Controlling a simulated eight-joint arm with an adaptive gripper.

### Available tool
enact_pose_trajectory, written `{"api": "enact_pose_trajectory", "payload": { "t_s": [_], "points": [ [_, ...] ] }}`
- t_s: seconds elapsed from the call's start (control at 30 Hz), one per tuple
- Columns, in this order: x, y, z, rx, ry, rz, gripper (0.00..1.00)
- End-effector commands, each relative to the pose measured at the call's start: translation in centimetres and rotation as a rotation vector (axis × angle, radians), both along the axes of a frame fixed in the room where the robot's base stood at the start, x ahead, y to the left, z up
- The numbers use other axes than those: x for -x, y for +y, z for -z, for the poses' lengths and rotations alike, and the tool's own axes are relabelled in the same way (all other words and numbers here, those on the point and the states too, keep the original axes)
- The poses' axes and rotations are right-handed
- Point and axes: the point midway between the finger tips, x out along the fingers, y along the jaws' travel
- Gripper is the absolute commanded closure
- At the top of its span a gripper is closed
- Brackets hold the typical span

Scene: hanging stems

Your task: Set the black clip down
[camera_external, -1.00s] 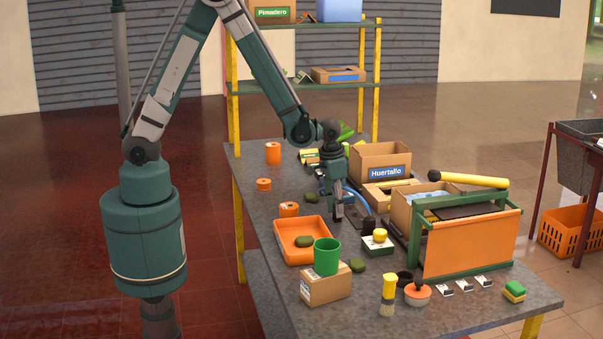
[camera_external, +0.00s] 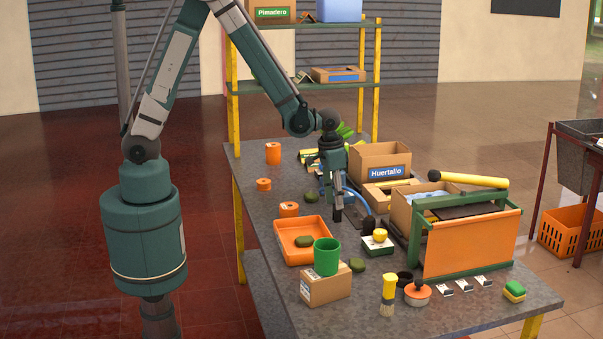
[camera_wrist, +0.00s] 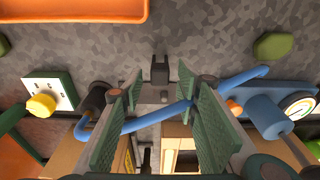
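My gripper (camera_wrist: 160,82) points down over the grey table. Its two green-padded fingers stand apart in the wrist view. A small black clip (camera_wrist: 160,69) shows between the fingertips, with a visible gap on each side. I cannot tell whether it rests on the table. In the external view my gripper (camera_external: 337,213) is low over the table, beside the open boxes, and the clip cannot be made out there. A blue hose (camera_wrist: 135,124) crosses the wrist view around the fingers.
An orange tray (camera_external: 279,243) lies to the left, with a green cup (camera_external: 326,257) on a carton in front. A box with a yellow knob (camera_external: 380,236) is close to the right. The Huertallo carton (camera_external: 370,157) and an orange-panelled rack (camera_external: 470,246) limit the right side.

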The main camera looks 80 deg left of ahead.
Motion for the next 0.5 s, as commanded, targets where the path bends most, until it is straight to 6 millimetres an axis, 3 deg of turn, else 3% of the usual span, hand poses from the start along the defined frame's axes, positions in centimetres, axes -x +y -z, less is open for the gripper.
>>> {"api": "enact_pose_trajectory", "payload": {
  "t_s": [0.5],
  "points": [
    [0.7,0.0,-5.7,0.0,0.0,0.0,0.68]
  ]
}}
